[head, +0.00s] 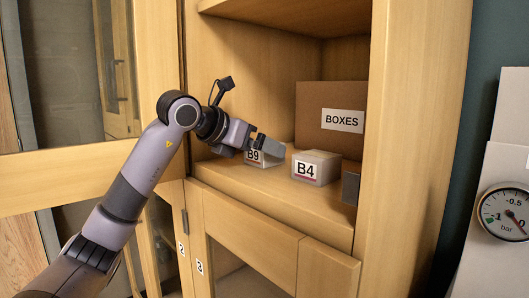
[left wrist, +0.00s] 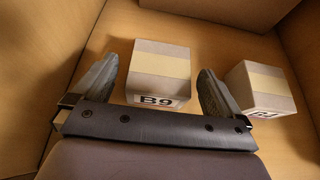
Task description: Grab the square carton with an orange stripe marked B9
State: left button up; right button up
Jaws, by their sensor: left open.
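The carton marked B9 (head: 266,157) stands on the cabinet shelf, partly hidden behind my left gripper (head: 251,143) in the head view. In the left wrist view the B9 carton (left wrist: 160,68) is a pale box with a yellowish band over its top and its label facing my palm. My left gripper (left wrist: 158,72) is open, with one finger on each side of this carton. A gap shows on the left; the right finger is close to its side, and contact cannot be told. The stripe colour by its label is hard to make out. My right gripper is not in view.
A similar carton marked B4 (head: 316,167), with a purplish stripe, stands just right of B9; it also shows in the left wrist view (left wrist: 260,88). A brown box labelled BOXES (head: 330,105) stands behind. Cabinet walls and an upper shelf (head: 290,14) enclose the space.

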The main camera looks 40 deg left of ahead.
pick_arm(q)
jog(key=c, duration=1.1)
jog(key=shift+r, duration=0.15)
